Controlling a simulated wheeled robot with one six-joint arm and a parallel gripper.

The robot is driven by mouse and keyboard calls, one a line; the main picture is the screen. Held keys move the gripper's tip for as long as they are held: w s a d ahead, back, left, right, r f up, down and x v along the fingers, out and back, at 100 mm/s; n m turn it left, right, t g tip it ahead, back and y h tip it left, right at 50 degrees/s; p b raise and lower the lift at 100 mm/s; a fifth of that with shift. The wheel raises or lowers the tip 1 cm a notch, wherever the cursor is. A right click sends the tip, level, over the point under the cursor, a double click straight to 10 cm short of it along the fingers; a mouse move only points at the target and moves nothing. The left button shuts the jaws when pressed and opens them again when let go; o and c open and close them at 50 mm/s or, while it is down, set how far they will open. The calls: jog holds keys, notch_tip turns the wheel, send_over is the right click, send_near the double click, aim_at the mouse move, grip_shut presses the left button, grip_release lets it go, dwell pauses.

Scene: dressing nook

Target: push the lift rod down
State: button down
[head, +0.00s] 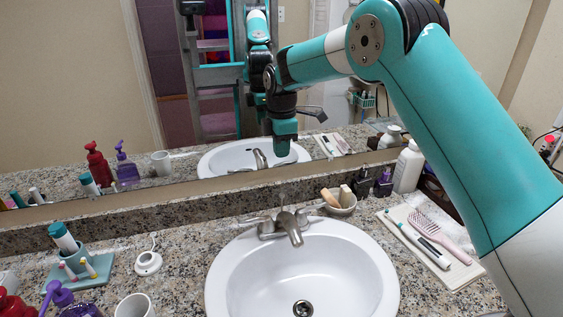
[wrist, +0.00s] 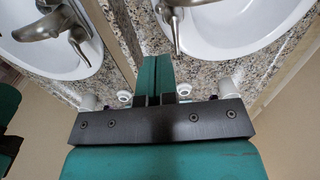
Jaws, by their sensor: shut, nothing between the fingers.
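The faucet (head: 288,226) stands at the back rim of the white sink (head: 225,285), its spout pointing forward. A thin, faint upright piece behind the spout, apparently the lift rod (head: 283,198), shows in the head view; its top is hard to make out. My gripper (head: 284,153) hangs pointing down above the faucet, in front of the mirror, apart from the rod. In the wrist view my gripper (wrist: 156,62) is shut and empty. The faucet (wrist: 175,14) is at the top there, beyond and right of the fingertips. I cannot make out the rod in that view.
The mirror (head: 75,90) rises behind the counter ledge and reflects the sink and my arm. A bowl with brushes (head: 341,203) stands right of the faucet. A tray with a pink hairbrush (head: 440,232) is further right. A small white round stand (head: 148,262) is left of the sink.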

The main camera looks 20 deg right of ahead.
aim_at(281, 194)
notch_tip(281, 194, down, 12)
jog(key=p, duration=0.2)
jog(key=shift+f+p, duration=0.1)
jog(key=shift+p, duration=0.25)
jog(key=shift+f, duration=0.15)
